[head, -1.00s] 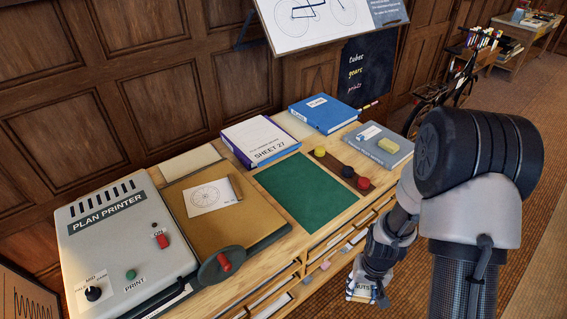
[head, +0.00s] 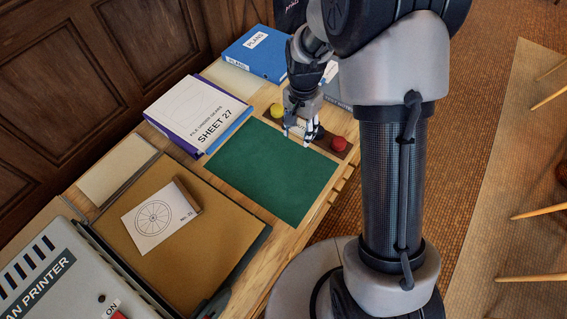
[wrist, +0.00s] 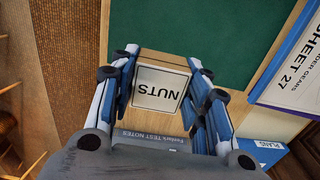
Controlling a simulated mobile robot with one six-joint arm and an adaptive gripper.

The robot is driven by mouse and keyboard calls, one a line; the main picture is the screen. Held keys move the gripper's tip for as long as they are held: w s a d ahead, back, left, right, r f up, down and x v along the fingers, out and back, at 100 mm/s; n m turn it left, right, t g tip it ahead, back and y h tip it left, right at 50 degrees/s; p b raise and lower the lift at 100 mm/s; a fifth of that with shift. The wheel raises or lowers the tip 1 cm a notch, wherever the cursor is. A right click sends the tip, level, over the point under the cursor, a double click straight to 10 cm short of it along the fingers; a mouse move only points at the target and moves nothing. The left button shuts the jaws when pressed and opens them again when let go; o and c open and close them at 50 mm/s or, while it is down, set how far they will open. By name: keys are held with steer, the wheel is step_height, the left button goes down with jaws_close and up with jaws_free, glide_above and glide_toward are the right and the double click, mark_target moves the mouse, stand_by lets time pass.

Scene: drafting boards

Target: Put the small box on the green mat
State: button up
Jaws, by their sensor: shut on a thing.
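The small box (wrist: 160,88), tan with a white label reading NUTS, is between the fingers of my gripper (wrist: 163,68) in the wrist view. My gripper is shut on it, with a finger on each side. In the head view my gripper (head: 303,130) is at the far right edge of the green mat (head: 268,175), by the dark strip with coloured knobs. The box is mostly hidden by the fingers there. The mat lies flat and bare on the wooden top; it also shows in the wrist view (wrist: 215,30). The height of the box above the surface is unclear.
A dark strip carries a yellow knob (head: 277,110) and a red knob (head: 339,144) beside the mat. The SHEET 27 binder (head: 198,112) and blue PLANS binder (head: 256,55) lie beyond. A wheel-picture card (head: 160,216) and the plan printer (head: 50,275) are at left.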

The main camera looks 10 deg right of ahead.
mark_target(297, 169)
step_height(297, 169, down, 18)
steer(key=b, duration=0.5)
steer(key=shift+f, duration=0.1)
steer(key=shift+f, duration=0.15)
steer(key=o, duration=1.1)
